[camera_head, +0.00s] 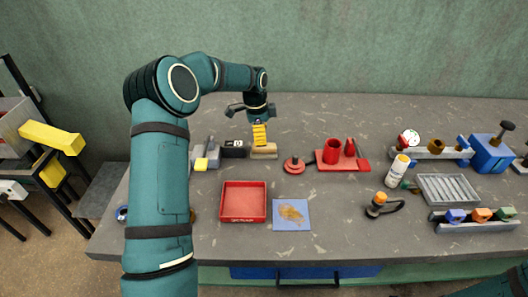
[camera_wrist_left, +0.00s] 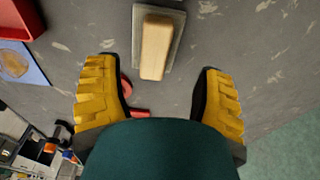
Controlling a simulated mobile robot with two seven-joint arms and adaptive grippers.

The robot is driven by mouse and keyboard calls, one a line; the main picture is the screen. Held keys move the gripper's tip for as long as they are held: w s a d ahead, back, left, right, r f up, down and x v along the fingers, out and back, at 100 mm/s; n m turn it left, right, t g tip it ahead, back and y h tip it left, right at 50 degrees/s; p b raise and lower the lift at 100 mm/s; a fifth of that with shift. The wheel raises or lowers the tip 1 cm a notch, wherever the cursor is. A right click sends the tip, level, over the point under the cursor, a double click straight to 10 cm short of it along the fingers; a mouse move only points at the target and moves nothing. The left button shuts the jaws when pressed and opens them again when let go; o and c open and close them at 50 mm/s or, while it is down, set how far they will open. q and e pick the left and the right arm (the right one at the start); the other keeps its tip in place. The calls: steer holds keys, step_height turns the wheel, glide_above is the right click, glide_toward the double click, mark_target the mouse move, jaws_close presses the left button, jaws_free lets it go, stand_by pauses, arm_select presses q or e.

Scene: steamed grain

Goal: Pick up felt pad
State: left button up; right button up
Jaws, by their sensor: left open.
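What looks like the felt pad (camera_head: 264,152) is a block with a pale wooden top on a flat grey base. It lies on the grey table, back of the red tray. In the left wrist view the felt pad (camera_wrist_left: 157,45) is at the top centre, between and beyond the yellow fingers. My left gripper (camera_head: 260,142) points down just above the pad and partly hides it in the head view. In the wrist view the left gripper (camera_wrist_left: 157,78) is open, fingers apart, with nothing between them. My right gripper is not in view.
A red tray (camera_head: 243,219) and a blue sheet with a brown patch (camera_head: 291,228) lie in front. Black and grey items (camera_head: 234,149) stand close left of the pad. A red disc (camera_head: 294,165) and red holder (camera_head: 333,152) stand right. The table behind is clear.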

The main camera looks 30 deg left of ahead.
mark_target(264, 147)
arm_select(q)
steer(key=shift+d+f+b, duration=0.2)
steer(key=shift+f, duration=0.7)
steer(key=shift+d+f+b, duration=0.15)
steer(key=shift+f+b, duration=0.1)
steer(key=shift+f, duration=0.6)
steer(key=shift+d+f+b, duration=0.2)
steer(key=shift+f, duration=0.7)
jaws_close()
